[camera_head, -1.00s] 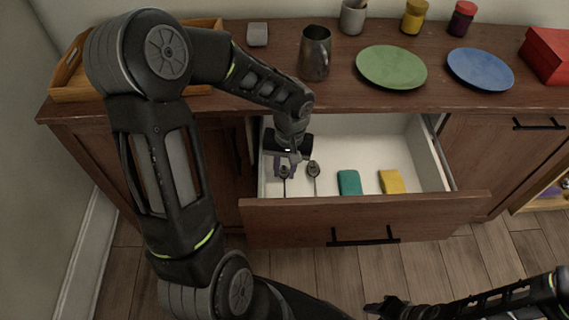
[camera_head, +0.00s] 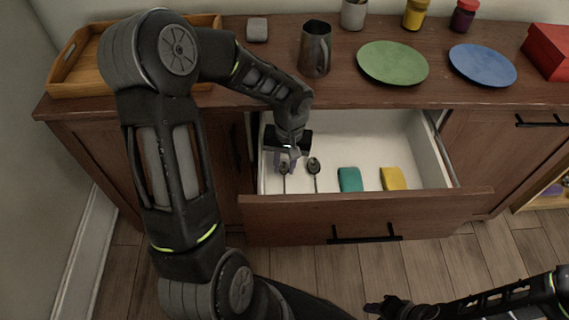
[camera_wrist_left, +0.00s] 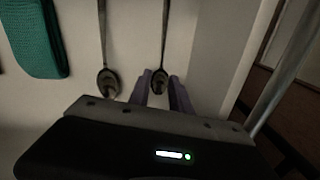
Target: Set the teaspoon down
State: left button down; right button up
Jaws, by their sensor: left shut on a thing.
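The teaspoon (camera_head: 284,175) is a dark metal spoon inside the open drawer (camera_head: 366,209), near its left side. My left gripper (camera_head: 286,160) reaches down into the drawer and is shut on the teaspoon by its bowl end. In the left wrist view the teaspoon (camera_wrist_left: 164,45) runs between the two purple fingers (camera_wrist_left: 160,90), its bowl between them. I cannot tell whether it touches the drawer floor. My right gripper (camera_head: 385,306) shows at the bottom, away from the drawer; its jaws are unclear.
A second spoon (camera_head: 315,172) lies just right of the teaspoon. A teal sponge (camera_head: 350,180) and a yellow sponge (camera_head: 393,179) lie farther right, with bare drawer floor behind them. Above, a metal jug (camera_head: 315,50) and a green plate (camera_head: 393,63) stand on the countertop.

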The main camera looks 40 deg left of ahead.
pick_arm(q)
jog(key=c, duration=1.2)
grip_release()
jog(key=shift+r, duration=0.1)
jog(key=shift+r+p, duration=0.5)
jog(key=shift+p, duration=0.15)
jog(key=r, duration=0.4)
jog(key=r+p, duration=0.1)
jog(key=r, duration=0.7)
jog(key=shift+w+d+p, duration=0.2)
jog(key=shift+d+p, duration=0.15)
jog(key=shift+p, duration=0.05)
